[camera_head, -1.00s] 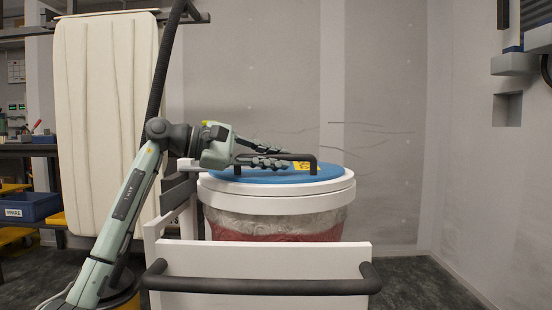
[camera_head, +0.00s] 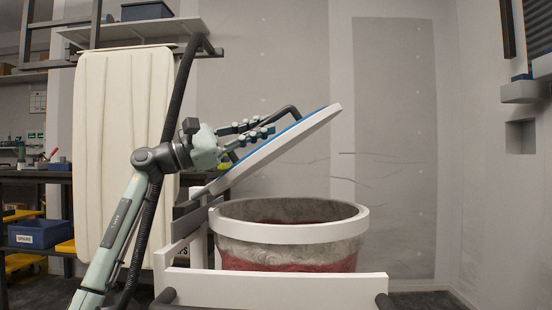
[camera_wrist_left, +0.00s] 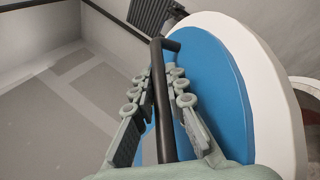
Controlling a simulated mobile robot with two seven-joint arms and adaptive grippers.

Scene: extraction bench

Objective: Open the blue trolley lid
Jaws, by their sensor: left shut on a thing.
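The trolley lid (camera_head: 285,147) has a white rim and a blue top. It is tilted up steeply, its right side raised and its lower left end near the trolley's left edge. My left gripper (camera_head: 262,128) is shut on the lid's black bar handle; in the left wrist view the fingers (camera_wrist_left: 158,95) lie on both sides of the handle (camera_wrist_left: 163,110), over the blue face (camera_wrist_left: 215,90). The round trolley tub (camera_head: 290,236) stands below with its mouth uncovered, grey and red inside. My right gripper is not in view.
The trolley's white front panel (camera_head: 280,285) stands before the tub. A cream padded panel (camera_head: 120,140) stands behind my left arm. A blue bin (camera_head: 38,234) sits on a rack at far left. Space right of the tub is clear.

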